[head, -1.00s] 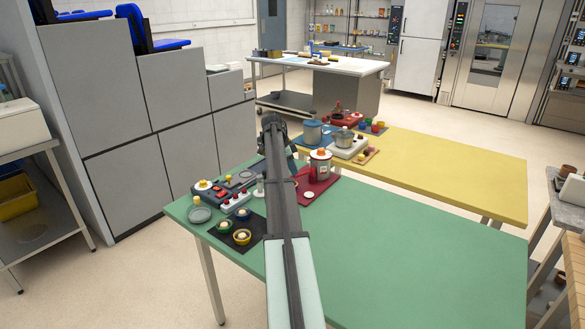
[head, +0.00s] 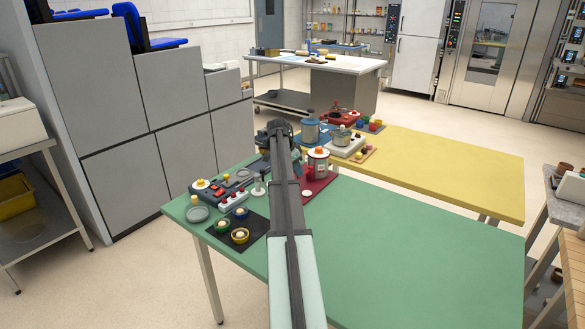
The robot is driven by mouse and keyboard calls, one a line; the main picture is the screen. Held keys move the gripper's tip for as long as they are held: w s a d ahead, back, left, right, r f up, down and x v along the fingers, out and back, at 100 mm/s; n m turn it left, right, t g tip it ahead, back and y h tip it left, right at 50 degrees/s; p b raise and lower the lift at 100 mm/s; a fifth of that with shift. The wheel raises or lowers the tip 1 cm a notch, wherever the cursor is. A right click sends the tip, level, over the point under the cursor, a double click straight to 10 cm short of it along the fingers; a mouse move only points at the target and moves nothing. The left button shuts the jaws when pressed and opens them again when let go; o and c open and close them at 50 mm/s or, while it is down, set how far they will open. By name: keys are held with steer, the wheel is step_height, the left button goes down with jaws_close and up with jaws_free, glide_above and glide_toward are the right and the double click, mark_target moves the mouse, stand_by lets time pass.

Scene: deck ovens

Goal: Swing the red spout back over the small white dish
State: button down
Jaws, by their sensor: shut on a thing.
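My arm reaches across the green table, and its wrist end with my gripper (head: 291,155) is over the far edge of that table. My forearm covers most of the hand. The fingertips and what they touch are hidden. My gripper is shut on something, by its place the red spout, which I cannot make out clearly. The small white dish cannot be told apart at this size and may be behind my arm. Just right of the arm, a white canister with an orange top (head: 318,163) stands on a red tray (head: 315,187).
Left of my arm are a dark panel with red parts (head: 208,191), a grey dish (head: 197,214), a white post (head: 258,187) and a dark mat with small bowls (head: 222,239). A blue-grey pot (head: 310,131) stands beyond. The green table's right side (head: 430,245) is clear.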

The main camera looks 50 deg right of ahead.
steer(key=shift+s+d+n+t, duration=0.2)
steer(key=shift+s+n+t, duration=0.25)
steer(key=shift+s+n, duration=0.75)
steer(key=shift+s+d+n+t, duration=0.2)
steer(key=shift+s+n+t, duration=0.25)
steer(key=shift+s+n, duration=0.75)
steer(key=c, duration=1)
jaws_free()
steer(key=shift+w, duration=0.1)
steer(key=shift+o, duration=0.2)
steer(key=shift+r, duration=0.15)
steer(key=v, duration=1.3)
steer(key=shift+a+r, duration=0.2)
steer(key=shift+a, duration=0.05)
